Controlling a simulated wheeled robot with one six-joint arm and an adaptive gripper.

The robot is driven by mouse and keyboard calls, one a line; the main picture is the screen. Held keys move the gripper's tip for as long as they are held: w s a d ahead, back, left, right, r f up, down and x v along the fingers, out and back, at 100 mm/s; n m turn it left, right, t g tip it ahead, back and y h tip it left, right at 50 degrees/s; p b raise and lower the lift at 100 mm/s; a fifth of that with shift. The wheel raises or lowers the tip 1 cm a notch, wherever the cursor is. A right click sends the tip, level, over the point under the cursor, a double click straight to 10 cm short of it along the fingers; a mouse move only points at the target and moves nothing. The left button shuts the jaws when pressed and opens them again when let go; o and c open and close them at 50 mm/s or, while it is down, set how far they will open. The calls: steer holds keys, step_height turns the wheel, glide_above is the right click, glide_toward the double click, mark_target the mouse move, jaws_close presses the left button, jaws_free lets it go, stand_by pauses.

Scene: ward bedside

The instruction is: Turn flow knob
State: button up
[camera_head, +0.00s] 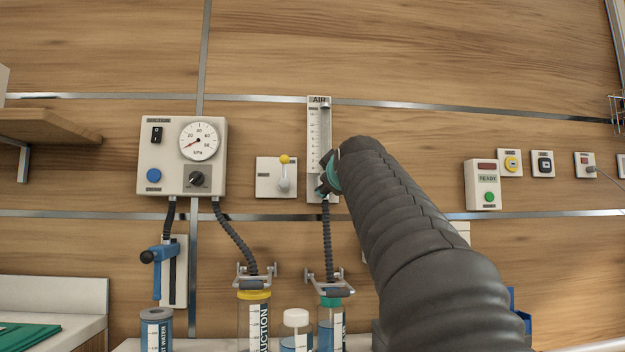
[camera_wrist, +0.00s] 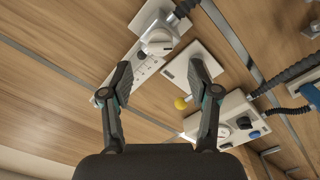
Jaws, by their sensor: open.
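The white AIR flowmeter (camera_head: 318,118) is a tall scaled panel on the wooden wall. Its lower end, where the flow knob is, is hidden behind my gripper (camera_head: 327,180) in the head view. In the wrist view the flow knob (camera_wrist: 159,41) is a round white knob on the flowmeter's block, and the scale panel (camera_wrist: 143,65) runs down to the left. My gripper (camera_wrist: 160,74) is open and empty. Its two fingertips point toward the wall, one toward each side of the knob, and no contact with it shows.
Left of the flowmeter is a lever plate (camera_head: 265,186) with a yellow-tipped lever (camera_head: 284,172). Further left is the suction box (camera_head: 145,140) with gauge, switch and black dial. A corrugated hose (camera_head: 327,228) hangs below the flowmeter. Bottles stand below. A READY box (camera_head: 483,178) is at right.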

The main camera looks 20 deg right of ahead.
steer(key=p+x, duration=0.1)
steer(key=x, duration=0.5)
steer(key=c, duration=1.2)
steer(key=shift+o, duration=0.2)
